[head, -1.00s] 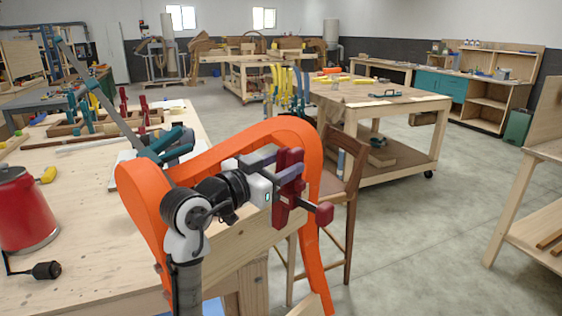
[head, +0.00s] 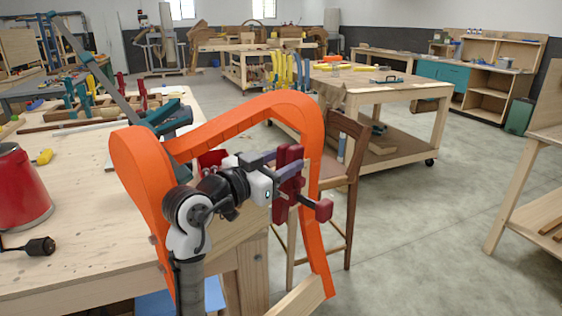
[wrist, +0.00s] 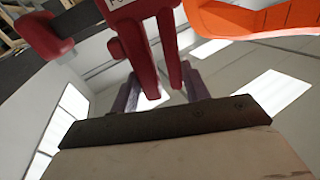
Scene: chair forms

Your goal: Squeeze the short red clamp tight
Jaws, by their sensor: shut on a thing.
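The short red clamp (head: 286,184) sits at the right leg of the orange chair form (head: 146,180) in the head view, with its dark bar and a red end piece reaching to the right. My gripper (head: 280,168) is shut on the clamp, its purple-grey fingers reaching it from the left. In the wrist view the red clamp (wrist: 138,25) hangs at the top, in front of my gripper's fingers (wrist: 162,92). The orange form (wrist: 252,20) shows at upper right. Where the clamp's jaws meet the form is hidden.
A wooden workbench (head: 70,215) stands at left, with a red can (head: 22,190) and another red thing (head: 212,158) behind the form. A wooden chair (head: 345,165) stands close behind the clamp. The floor (head: 420,240) at right is clear.

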